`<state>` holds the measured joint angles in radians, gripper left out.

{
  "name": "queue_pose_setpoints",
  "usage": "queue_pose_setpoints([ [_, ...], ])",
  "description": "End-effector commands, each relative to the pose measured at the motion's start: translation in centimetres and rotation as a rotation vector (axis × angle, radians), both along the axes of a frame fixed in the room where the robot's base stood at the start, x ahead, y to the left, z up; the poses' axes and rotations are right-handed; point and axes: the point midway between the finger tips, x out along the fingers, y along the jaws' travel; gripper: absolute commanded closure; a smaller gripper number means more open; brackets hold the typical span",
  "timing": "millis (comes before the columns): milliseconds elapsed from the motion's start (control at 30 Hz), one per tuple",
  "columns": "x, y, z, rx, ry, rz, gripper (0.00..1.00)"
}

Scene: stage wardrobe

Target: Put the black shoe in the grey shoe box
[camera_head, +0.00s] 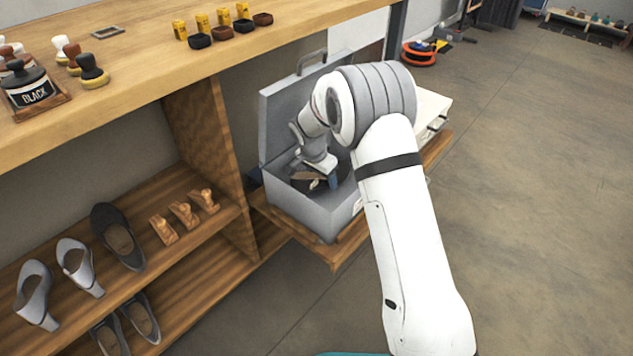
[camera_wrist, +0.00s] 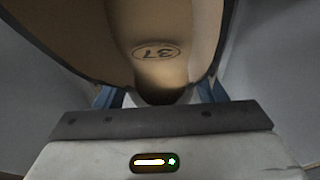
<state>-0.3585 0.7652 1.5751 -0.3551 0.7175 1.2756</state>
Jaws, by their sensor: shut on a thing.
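The grey shoe box (camera_head: 308,213) stands open on a low wooden shelf, its handled lid raised at the back. My gripper (camera_head: 331,182) reaches down into it. It is shut on the black shoe (camera_head: 304,184), which is inside the box's walls and partly hidden by my arm. In the wrist view the shoe (camera_wrist: 158,28) shows a tan insole marked 37 and a dark rim. The blue fingers show on both sides of its near end, with grey box walls around. I cannot tell whether the shoe touches the box floor.
A white box (camera_head: 432,110) stands just right of the grey box. A wooden counter (camera_head: 130,45) with brushes and polish tins overhangs at left. Below it, a rack (camera_head: 185,265) holds grey heels, dark shoes and wooden pieces. The floor (camera_head: 530,200) at right is clear.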

Motion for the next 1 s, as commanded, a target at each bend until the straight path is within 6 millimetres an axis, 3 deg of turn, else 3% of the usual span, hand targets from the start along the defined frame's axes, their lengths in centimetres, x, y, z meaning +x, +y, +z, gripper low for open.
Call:
queue_pose_setpoints([
  [433,-0.02,-0.07,-0.85,0.0,0.0,0.0,0.7],
  [467,-0.04,-0.07,-0.73,0.0,0.0,0.0,0.34],
  [500,-0.04,-0.07,-0.7,0.0,0.0,0.0,0.31],
  [700,-0.04,-0.05,-0.7,0.0,0.0,0.0,0.14],
  [1000,-0.05,-0.04,-0.46,0.0,0.0,0.0,0.14],
])
